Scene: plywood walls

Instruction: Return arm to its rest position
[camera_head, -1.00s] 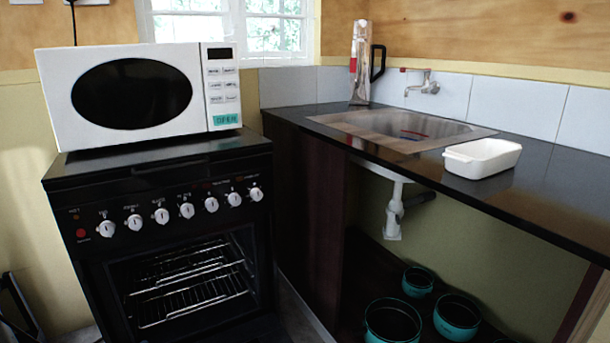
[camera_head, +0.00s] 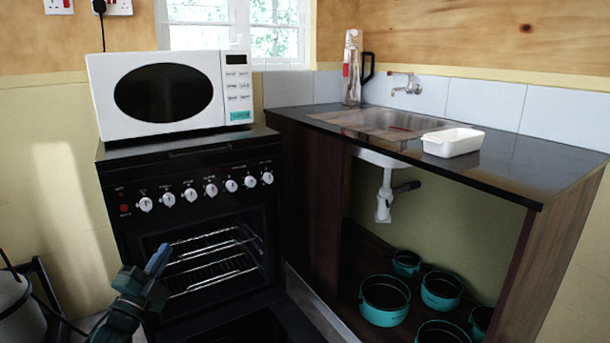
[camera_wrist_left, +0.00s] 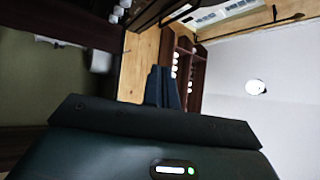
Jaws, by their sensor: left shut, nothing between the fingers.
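My left gripper (camera_head: 157,260) is at the lower left of the head view, in front of the black oven (camera_head: 195,170). Its fingers are together with nothing between them, pointing up and to the right. In the left wrist view the closed fingers (camera_wrist_left: 164,88) show dark against a wooden panel and shelves. The gripper appears apart from the oven. My right gripper is not in view.
A white microwave (camera_head: 240,85) sits on the oven. Several teal pots (camera_head: 385,305) stand below. A grey cylinder (camera_head: 15,305) is at far left.

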